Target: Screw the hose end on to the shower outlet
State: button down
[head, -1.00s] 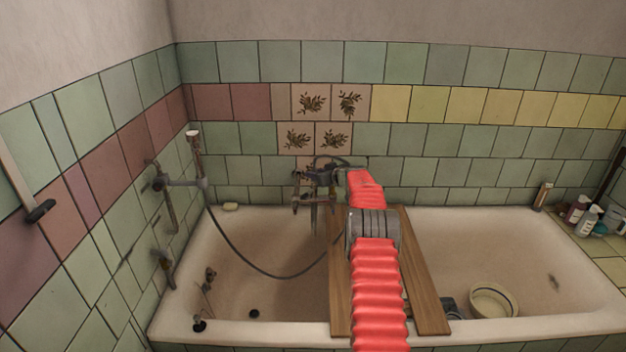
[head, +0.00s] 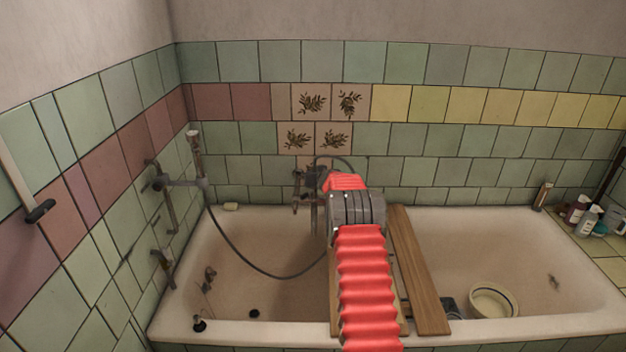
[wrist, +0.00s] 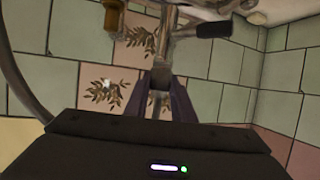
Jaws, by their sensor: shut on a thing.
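My gripper (wrist: 163,100) is shut on a small grey metal piece, which looks like the hose end (wrist: 161,77). Its join with the tap is not clear. The tap with the shower outlet (head: 308,182) is on the back wall, partly behind my arm in the head view. In the wrist view its metal pipes (wrist: 190,16) are just beyond my fingertips. The dark hose (head: 250,264) hangs in a loop from the left wall towards my arm. A second arc rises above the tap (head: 335,158), and hose also curves at the left of the wrist view (wrist: 18,75).
Two wooden boards (head: 420,275) lie across the bathtub (head: 500,235), under and beside my arm. A bowl (head: 493,300) stands in the tub at right. Pipes and a shower holder (head: 180,183) stick out from the left wall. Bottles (head: 588,220) stand at far right.

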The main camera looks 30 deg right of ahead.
jog(key=c, duration=1.4)
grip_release()
jog(key=shift+c, duration=0.2)
jog(key=c, duration=0.4)
jog(key=shift+d+n+t+y, duration=0.15)
jog(key=shift+n+t+y, duration=0.15)
jog(key=shift+n+y, duration=0.65)
jog(key=shift+n+y, duration=0.35)
jog(key=shift+y, duration=0.2)
jog(key=shift+n+y, duration=0.5)
jog(key=shift+y, duration=0.1)
jog(key=shift+c, duration=0.3)
grip_shut()
